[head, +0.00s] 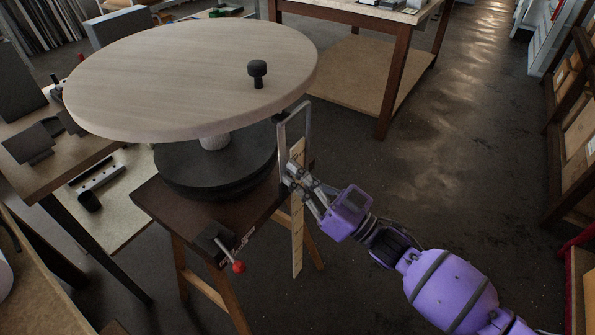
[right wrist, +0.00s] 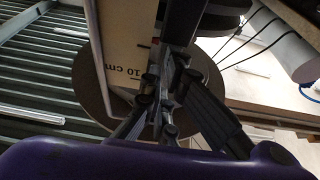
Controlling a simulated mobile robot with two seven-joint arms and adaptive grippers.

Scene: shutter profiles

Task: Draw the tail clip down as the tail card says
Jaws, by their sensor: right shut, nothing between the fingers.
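A pale wooden strip with tick marks (head: 297,240) hangs upright at the right edge of the dark stand. A thin grey metal frame (head: 307,118) rises above it beside the round wooden disc. My right gripper (head: 290,172) is shut and empty, beside the strip and the foot of the frame. In the right wrist view the right gripper (right wrist: 158,92) is close to a beige card or strip reading "10 cm" (right wrist: 125,62), seen upside down. I cannot tell whether the fingers touch it. I cannot make out the tail clip for sure; the gripper and dark bars cover that spot.
The large round disc (head: 180,65) with a black knob (head: 257,72) sits on a black round base (head: 215,170) over a dark stand. A red-ended clamp handle (head: 238,266) sticks out at the front. Open floor (head: 440,160) lies to the right.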

